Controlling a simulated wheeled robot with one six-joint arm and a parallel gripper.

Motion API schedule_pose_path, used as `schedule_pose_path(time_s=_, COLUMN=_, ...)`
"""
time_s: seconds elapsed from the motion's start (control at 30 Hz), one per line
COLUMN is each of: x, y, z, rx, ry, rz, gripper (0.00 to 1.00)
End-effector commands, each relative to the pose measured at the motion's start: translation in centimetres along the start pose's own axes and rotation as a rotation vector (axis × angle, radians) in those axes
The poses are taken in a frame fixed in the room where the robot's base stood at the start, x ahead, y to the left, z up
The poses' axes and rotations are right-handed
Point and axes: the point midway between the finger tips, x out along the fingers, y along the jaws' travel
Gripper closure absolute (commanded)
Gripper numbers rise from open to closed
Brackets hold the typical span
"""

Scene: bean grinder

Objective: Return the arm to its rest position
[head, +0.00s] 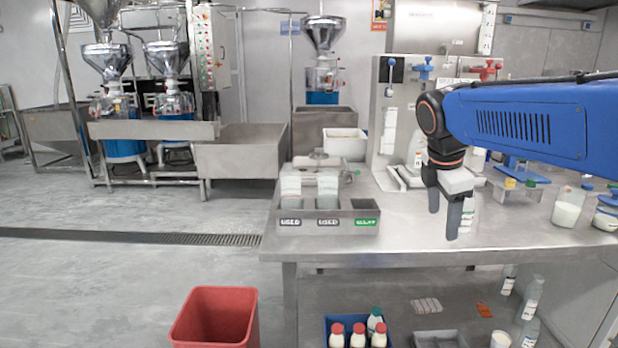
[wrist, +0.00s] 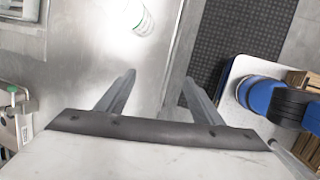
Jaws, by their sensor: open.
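My gripper (head: 450,220) hangs pointing down from my blue arm, above the steel table (head: 400,228) near its front. Its two fingers are apart with nothing between them. In the wrist view my gripper (wrist: 155,95) also shows open and empty over the table top. A white bottle with a green-printed label (head: 468,212) stands on the table just behind the fingers, apart from them as far as I can tell.
A steel holder with bins marked USED (head: 328,226) stands at the table's left. A steel panel with valves (head: 400,110) rises behind. Jars (head: 567,212) stand at the right. Below are a red bin (head: 215,318) and a blue crate of bottles (head: 334,325). The table's front middle is clear.

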Motion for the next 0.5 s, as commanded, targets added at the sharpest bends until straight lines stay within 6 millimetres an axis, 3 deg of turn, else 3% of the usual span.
schedule_pose_path(time_s=0.23, x=1.4, y=-8.2, z=-0.8, rx=0.463, ry=0.080, rz=0.026, gripper=0.39)
schedule_pose_path(time_s=0.5, x=4.5, y=-17.1, z=-2.6, rx=1.011, ry=0.182, rz=0.018, gripper=0.39)
